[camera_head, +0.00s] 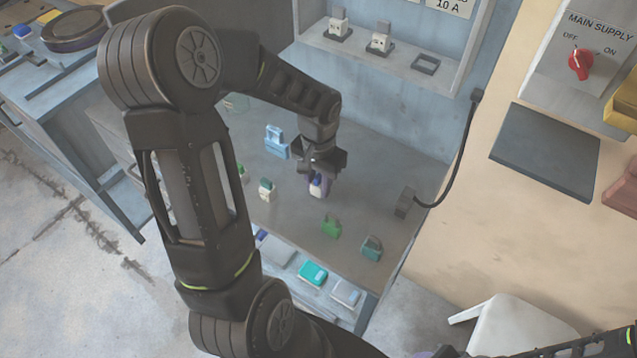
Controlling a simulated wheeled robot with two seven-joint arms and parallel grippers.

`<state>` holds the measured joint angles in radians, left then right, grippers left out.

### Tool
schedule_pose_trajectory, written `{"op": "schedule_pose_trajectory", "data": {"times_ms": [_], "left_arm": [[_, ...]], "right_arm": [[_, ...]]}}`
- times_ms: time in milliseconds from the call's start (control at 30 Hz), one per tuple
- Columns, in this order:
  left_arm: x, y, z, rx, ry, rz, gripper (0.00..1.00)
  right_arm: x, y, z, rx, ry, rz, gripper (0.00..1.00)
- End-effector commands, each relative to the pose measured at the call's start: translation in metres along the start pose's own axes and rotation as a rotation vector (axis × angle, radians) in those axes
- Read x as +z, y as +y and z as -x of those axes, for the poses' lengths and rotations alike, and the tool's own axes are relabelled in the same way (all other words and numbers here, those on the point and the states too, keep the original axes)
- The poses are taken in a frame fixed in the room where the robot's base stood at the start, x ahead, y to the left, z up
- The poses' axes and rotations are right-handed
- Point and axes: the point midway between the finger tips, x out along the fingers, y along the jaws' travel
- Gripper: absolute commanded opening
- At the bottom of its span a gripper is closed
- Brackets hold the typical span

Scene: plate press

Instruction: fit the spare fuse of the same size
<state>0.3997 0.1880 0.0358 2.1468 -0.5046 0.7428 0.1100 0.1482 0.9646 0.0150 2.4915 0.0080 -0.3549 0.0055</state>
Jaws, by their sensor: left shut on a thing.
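My left gripper (322,165) reaches down over the grey worktop and is shut on a purple and white fuse (318,186). Whether that fuse touches the worktop I cannot tell. Other fuse-like pieces stand on the worktop: a light blue one (276,142), a white and green one (266,190), a green one (331,227) and a teal one (372,248). On the cabinet shelf, two square bases hold white pieces (338,25), (380,41). A third base (425,64) is empty. A sign (450,5) above reads 10 A. My right gripper is not in view.
A red switch (580,64) marked MAIN SUPPLY is on the right wall, its OFF and ON marks above it. A black cable (462,150) runs down to a small box (405,202) at the worktop's right edge. A white stool (520,328) stands lower right.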

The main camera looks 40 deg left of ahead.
Motion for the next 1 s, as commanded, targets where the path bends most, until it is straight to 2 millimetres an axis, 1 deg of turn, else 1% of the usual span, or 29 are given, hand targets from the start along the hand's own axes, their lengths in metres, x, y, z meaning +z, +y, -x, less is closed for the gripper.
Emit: {"op": "schedule_pose_trajectory", "data": {"times_ms": [67, 300, 433, 467, 500, 700, 1000], "left_arm": [[0.0005, 0.0003, -0.0053, 0.001, -0.001, 0.0, 0.0], [0.0001, 0.0001, -0.006, 0.001, 0.001, 0.0, 0.0], [0.0002, 0.0001, -0.0106, 0.001, 0.0, 0.0, 0.0], [0.0001, 0.0001, -0.0094, 0.001, 0.0, 0.0, 0.28], [0.0002, 0.0001, -0.0087, 0.001, 0.0, 0.0, 0.32], [0.0003, 0.0001, -0.0087, 0.001, 0.0, 0.0, 0.48], [0.0003, 0.0, -0.0069, 0.0, 0.0, 0.001, 0.48]], "right_arm": [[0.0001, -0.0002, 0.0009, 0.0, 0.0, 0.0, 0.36], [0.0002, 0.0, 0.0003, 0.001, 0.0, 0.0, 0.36], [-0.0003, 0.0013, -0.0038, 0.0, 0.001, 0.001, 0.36], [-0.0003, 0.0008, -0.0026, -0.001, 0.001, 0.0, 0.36], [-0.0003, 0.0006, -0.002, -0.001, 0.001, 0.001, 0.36], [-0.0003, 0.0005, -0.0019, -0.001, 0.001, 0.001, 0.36], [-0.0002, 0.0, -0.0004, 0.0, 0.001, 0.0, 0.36]]}}
